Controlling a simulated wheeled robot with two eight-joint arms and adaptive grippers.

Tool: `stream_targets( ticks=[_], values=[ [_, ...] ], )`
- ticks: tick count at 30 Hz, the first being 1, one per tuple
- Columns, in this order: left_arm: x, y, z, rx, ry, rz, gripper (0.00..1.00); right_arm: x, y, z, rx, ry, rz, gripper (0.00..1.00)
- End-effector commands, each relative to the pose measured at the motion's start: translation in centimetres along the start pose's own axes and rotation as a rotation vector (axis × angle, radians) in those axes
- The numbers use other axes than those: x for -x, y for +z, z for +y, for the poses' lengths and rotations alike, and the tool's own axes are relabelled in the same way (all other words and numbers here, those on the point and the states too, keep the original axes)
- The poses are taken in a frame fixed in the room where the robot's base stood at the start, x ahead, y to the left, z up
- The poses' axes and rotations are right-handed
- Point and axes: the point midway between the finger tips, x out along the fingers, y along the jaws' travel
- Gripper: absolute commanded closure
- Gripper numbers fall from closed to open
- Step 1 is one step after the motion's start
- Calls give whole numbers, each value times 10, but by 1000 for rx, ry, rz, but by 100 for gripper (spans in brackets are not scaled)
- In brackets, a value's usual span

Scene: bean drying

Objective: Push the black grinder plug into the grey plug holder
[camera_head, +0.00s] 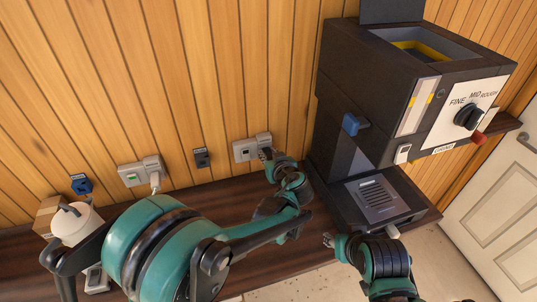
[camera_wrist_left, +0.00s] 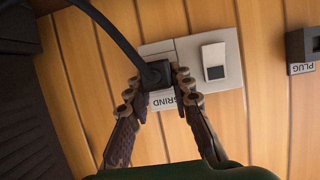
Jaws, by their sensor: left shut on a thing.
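The black grinder plug (camera_wrist_left: 156,74), with a black cable, shows in the left wrist view between the fingers of my left gripper (camera_wrist_left: 158,84). The gripper is shut on it. The plug is at the wall socket plate labelled GRIND (camera_wrist_left: 160,48); I cannot tell how deep it sits. In the head view my left gripper (camera_head: 268,154) is at that socket plate (camera_head: 245,150), and the plug is hidden. The grey plug holder (camera_head: 202,158) is on the wall left of the socket; its label PLUG shows in the left wrist view (camera_wrist_left: 302,68). My right gripper (camera_head: 330,241) is low, before the grinder.
The large dark grinder (camera_head: 345,85) stands right of the socket, with a blue handle (camera_head: 354,124). Another socket plate (camera_head: 132,175) and a blue holder (camera_head: 82,184) are further left. A white lidded container (camera_head: 75,225) stands on the dark shelf (camera_head: 235,188).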

Motion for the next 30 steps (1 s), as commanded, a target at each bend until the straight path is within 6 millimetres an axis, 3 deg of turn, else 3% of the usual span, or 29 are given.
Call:
stream_targets(
  ticks=[17, 30],
  values=[
    [5, 2, 0, 0, 1, 0, 100, 0, 0, 0, 0, 0, 0, 60],
    [36, 15, 1, -1, 1, 0, 100, -3, 2, 0, 0, 0, 0, 60]
  ],
)
